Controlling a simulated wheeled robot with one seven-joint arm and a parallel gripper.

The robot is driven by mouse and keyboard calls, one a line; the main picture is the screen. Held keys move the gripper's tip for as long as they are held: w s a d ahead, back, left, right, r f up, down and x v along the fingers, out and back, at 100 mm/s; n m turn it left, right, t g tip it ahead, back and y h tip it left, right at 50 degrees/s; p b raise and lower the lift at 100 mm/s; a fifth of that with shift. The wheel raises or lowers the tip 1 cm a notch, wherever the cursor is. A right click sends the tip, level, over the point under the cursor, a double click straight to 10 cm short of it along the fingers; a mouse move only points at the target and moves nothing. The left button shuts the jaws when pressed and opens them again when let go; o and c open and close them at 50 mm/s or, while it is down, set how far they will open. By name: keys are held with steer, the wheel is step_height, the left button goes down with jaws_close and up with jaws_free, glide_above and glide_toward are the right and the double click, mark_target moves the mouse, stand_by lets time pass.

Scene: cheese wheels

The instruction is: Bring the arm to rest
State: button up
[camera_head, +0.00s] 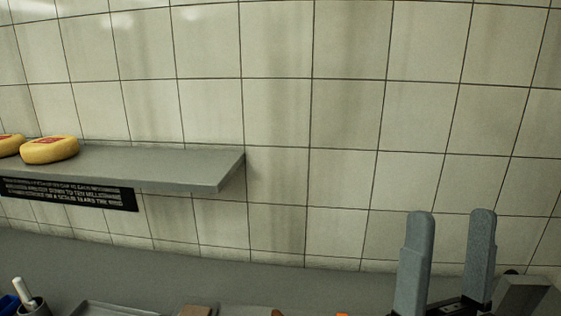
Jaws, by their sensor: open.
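My gripper (450,222) is at the lower right, its two grey fingers pointing up and standing apart. Nothing is between the fingers. Its base is partly cut off by the bottom edge of the picture. The gripper shows in front of the tiled wall (345,130) and the grey counter (230,272); I cannot tell its exact distance from either.
A grey shelf (190,168) at the left carries two yellow cheese wheels (50,150), one cut off by the left edge. A black sign (70,193) hangs below it. Along the bottom are a cup (33,307) with a white-handled tool, a tray (105,309) and partly seen brown items.

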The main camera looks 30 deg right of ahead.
steer(key=s+a+f+n+g+y+b, duration=0.3)
steer(key=f+y, duration=0.3)
steer(key=f, duration=0.9)
steer(key=s+a+f+n+g+y+b, duration=0.2)
steer(key=s+f+n+y, duration=0.3)
steer(key=f, duration=0.9)
steer(key=s+a+f+n+g+y+b, duration=0.3)
steer(key=f+y, duration=0.6)
steer(key=f, duration=0.6)
steer(key=shift+s+a+f+n+g+b, duration=0.2)
steer(key=shift+s+n+g+b, duration=0.2)
steer(key=shift+s+n+b, duration=0.25)
steer(key=shift+s+a+f+n+g+b, duration=0.15)
steer(key=shift+s+n+g+b, duration=0.3)
steer(key=shift+n, duration=0.4)
